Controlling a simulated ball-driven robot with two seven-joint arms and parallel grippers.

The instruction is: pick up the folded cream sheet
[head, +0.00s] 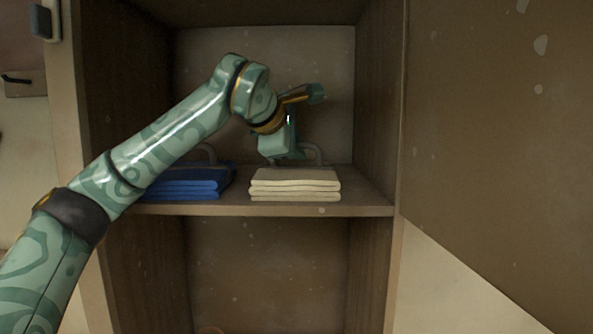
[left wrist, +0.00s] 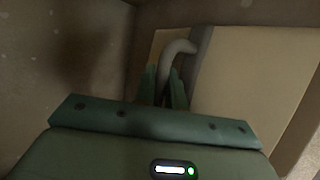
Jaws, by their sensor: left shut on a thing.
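The folded cream sheet (head: 295,185) lies as a layered stack on the cabinet shelf, right of centre. A grey curved handle (head: 313,150) rises behind it. In the left wrist view the cream sheet (left wrist: 255,70) fills the right side, with a grey strip along its edge and the bent grey handle (left wrist: 178,48) beside it. My left gripper (head: 290,158) is above the back of the stack, pointing down. In the left wrist view its fingers (left wrist: 165,92) are shut around the handle; the exact contact is dim. My right gripper is not in view.
A folded blue stack (head: 187,184) lies left on the same shelf (head: 360,207), partly behind my left arm, with a similar grey loop (head: 207,152). Cabinet walls stand close on both sides. There is open space above the stacks.

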